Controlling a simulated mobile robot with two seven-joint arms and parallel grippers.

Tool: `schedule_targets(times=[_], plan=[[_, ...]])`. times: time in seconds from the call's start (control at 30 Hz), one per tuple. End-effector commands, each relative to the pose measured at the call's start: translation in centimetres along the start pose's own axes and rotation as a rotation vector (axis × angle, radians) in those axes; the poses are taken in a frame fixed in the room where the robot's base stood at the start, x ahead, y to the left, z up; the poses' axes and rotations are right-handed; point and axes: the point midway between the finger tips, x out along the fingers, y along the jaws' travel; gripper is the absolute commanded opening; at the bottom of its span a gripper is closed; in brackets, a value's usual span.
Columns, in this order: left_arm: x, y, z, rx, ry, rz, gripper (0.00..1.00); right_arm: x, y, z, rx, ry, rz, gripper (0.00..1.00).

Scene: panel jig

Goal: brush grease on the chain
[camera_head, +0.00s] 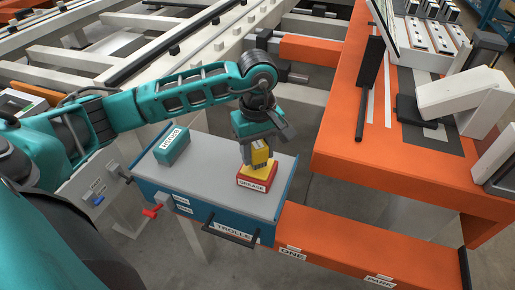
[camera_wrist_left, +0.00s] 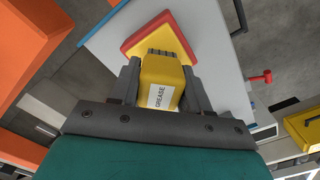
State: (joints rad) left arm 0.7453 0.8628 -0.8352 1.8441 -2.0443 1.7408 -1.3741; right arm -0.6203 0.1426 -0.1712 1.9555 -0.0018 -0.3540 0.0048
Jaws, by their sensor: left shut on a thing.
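My left gripper (camera_head: 259,143) is shut on a yellow grease brush (camera_head: 261,155). In the left wrist view the brush (camera_wrist_left: 162,82) sits between the two fingers, with a GREASE label and dark bristles at its far end. The brush is right above a red tray labelled GREASE (camera_head: 255,184) with a yellow inside; it also shows in the left wrist view (camera_wrist_left: 135,30). I cannot tell whether the bristles touch the tray. I cannot pick out the chain for certain. My right gripper is not in view.
The tray stands on a grey-topped blue trolley (camera_head: 215,190), beside a teal box (camera_head: 172,146). An orange table (camera_head: 350,165) with white and black fixtures is at the right. Pale rails (camera_head: 75,58) run behind. The trolley top between the box and tray is clear.

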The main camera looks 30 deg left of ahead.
Motion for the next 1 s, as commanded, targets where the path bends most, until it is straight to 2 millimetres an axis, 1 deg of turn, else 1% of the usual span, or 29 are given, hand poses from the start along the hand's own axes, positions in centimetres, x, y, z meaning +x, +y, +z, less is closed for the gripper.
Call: schedule_targets(times=[0.27, 1.0], plan=[[0.00, 0.01, -0.01, 0.000, 0.000, 0.001, 0.22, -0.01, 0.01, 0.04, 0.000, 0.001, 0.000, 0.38], [0.88, 0.01, -0.02, 0.000, 0.001, 0.001, 0.22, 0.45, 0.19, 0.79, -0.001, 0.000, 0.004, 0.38]])
